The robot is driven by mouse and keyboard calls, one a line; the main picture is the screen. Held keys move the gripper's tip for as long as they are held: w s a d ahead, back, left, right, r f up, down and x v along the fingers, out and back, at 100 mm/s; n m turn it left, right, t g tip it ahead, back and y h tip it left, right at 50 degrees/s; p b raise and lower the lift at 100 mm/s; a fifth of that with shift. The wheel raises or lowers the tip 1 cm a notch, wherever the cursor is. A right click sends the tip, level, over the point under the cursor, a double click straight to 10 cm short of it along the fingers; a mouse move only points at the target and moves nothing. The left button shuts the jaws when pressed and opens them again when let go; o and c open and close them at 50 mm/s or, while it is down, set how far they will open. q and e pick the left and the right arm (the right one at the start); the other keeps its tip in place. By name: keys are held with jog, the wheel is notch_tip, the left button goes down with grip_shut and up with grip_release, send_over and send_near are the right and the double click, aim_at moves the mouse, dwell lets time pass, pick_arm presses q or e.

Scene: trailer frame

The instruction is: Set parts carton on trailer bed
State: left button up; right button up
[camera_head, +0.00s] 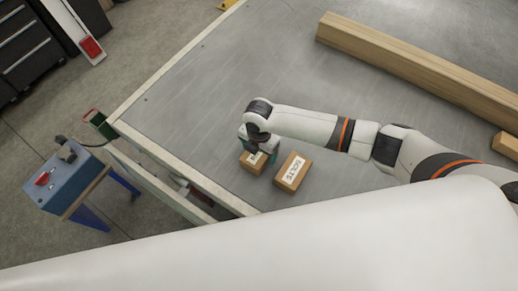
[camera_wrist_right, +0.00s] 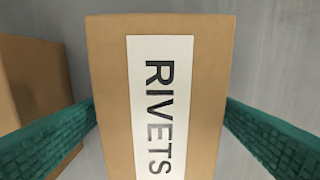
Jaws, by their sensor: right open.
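A small brown carton (camera_head: 249,162) lies on the grey trailer bed (camera_head: 200,95) near its corner, partly covered by my right gripper (camera_head: 261,149). In the right wrist view this carton (camera_wrist_right: 108,80) has a white label reading RIVETS. A second labelled carton (camera_head: 292,171) lies just to the right; a plain carton side (camera_wrist_right: 28,80) shows at the left of the wrist view. My left gripper is out of view.
A long timber beam (camera_head: 420,72) lies across the bed at the upper right, with a short wood block (camera_head: 506,145) near it. A blue stand (camera_head: 68,180) is on the floor at the left. The bed's left part is clear.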

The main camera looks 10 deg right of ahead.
notch_tip(320, 180, up, 12)
dwell(0.5)
dwell(0.4)
